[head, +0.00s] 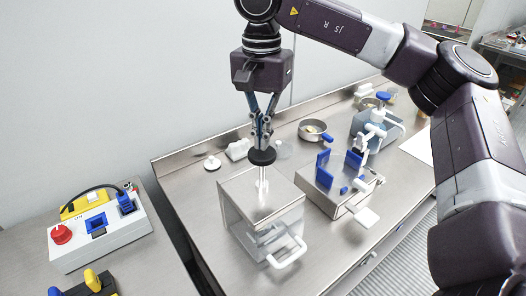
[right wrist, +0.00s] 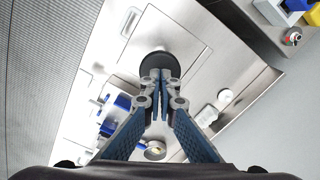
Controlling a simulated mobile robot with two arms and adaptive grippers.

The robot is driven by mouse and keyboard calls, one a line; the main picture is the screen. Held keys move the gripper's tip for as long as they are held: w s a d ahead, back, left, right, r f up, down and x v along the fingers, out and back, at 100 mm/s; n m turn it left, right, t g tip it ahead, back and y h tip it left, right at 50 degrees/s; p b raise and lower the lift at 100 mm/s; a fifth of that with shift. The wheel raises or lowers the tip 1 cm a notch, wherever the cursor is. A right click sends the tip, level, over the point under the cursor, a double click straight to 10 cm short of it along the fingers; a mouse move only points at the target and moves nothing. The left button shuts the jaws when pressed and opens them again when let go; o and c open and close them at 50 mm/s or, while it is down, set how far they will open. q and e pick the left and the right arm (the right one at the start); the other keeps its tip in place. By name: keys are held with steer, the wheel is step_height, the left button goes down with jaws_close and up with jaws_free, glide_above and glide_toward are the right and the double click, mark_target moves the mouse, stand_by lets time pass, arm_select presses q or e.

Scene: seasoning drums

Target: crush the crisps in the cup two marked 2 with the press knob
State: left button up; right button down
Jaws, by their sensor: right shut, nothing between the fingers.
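The press knob (head: 262,157) is a black disc on a pale upright shaft above a steel box (head: 237,189) with a white front handle. My right gripper (head: 262,144) points straight down with its fingers together and empty. Its tips are at the top of the knob; I cannot tell whether they touch it. In the right wrist view the closed fingertips (right wrist: 160,76) lie in front of the black knob (right wrist: 155,60). I cannot make out a cup marked 2 or crisps; the inside of the box is unclear. My left gripper is not in view.
A device with blue upright plates (head: 323,172) stands right of the box, with a blue-topped machine (head: 384,98) behind. A round metal pan (head: 314,129) lies at the back. A control box with a red button (head: 61,233) is at left. The counter's left front is clear.

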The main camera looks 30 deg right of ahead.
mark_target(262, 152)
steer(key=shift+f+b, duration=2.35)
steer(key=shift+f, duration=1.2)
steer(key=shift+r, duration=0.2)
steer(key=shift+r+p, duration=3)
steer(key=shift+r, duration=0.65)
steer(key=shift+f, duration=0.1)
steer(key=shift+f+b, duration=2.85)
steer(key=shift+f, duration=1)
steer(key=shift+r+p, duration=3.1)
steer(key=shift+r, duration=0.9)
